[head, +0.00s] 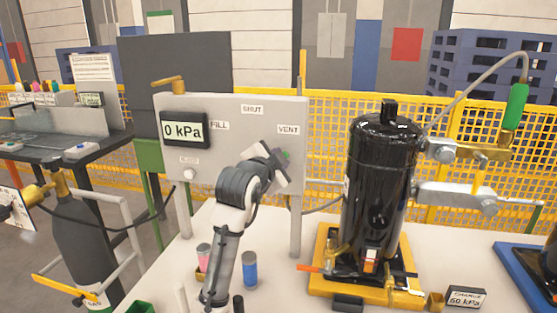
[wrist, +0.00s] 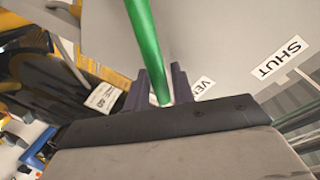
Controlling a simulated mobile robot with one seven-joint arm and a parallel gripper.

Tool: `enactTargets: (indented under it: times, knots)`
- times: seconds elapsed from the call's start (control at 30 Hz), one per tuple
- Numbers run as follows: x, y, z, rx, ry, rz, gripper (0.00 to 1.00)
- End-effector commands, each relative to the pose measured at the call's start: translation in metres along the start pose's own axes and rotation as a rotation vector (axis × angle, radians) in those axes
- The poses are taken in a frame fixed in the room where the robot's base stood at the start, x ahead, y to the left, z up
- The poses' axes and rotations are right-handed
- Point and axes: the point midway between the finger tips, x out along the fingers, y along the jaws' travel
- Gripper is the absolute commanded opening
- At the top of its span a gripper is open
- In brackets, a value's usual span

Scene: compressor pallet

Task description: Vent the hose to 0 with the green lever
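The green lever (wrist: 143,35) runs as a green bar between the two fingers of my gripper (wrist: 163,88) in the wrist view. The fingers are close together around it and look shut on it. The display (head: 184,130) reads 0 kPa. The FILL label (head: 220,125) is left and the SHUT label (head: 252,110) is at top. The lever's pivot is hidden behind my gripper.
A black compressor (head: 378,190) on a yellow base stands right of the panel, with a hose (head: 478,82) rising to a green fitting (head: 515,106). A blue can (head: 250,270) stands near my arm. A dark gas cylinder (head: 85,235) is at the left.

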Motion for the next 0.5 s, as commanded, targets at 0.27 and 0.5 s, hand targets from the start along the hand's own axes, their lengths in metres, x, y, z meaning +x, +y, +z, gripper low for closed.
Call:
enactTargets:
  times: [0.27,0.5]
  knots:
    - [0.0,0.0,0.0,0.0,0.001,-0.001,0.34]
    - [-0.015,0.0,0.001,0.0,0.001,-0.004,0.34]
